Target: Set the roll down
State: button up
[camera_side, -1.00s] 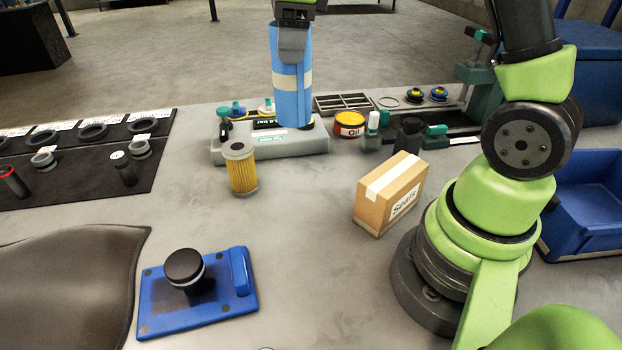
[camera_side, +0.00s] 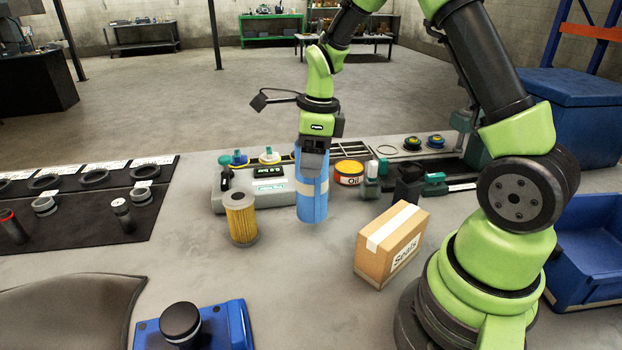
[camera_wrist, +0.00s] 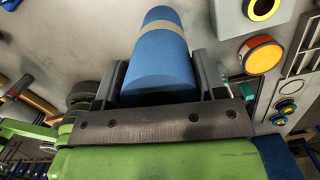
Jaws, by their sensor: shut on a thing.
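The blue roll (camera_side: 311,203) with a pale band around it stands upright in my gripper (camera_side: 313,155) in the side view. My gripper is shut on the upper part of the roll. The roll's lower end is at or just above the grey table, between the yellow filter and the Seals box; I cannot tell if it touches. In the wrist view the roll (camera_wrist: 160,65) lies between the two fingers of my gripper (camera_wrist: 160,85).
The yellow filter (camera_side: 241,219) stands close on the left. The Seals box (camera_side: 391,246) is on the right. Behind are a grey device with a display (camera_side: 233,200) and an oil tin (camera_side: 349,173). A blue stand (camera_side: 222,326) is in front. The table front of the roll is clear.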

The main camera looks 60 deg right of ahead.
jog(key=shift+f, duration=1.9)
jog(key=shift+f, duration=0.15)
jog(key=o, duration=1.3)
jog(key=shift+c, duration=0.2)
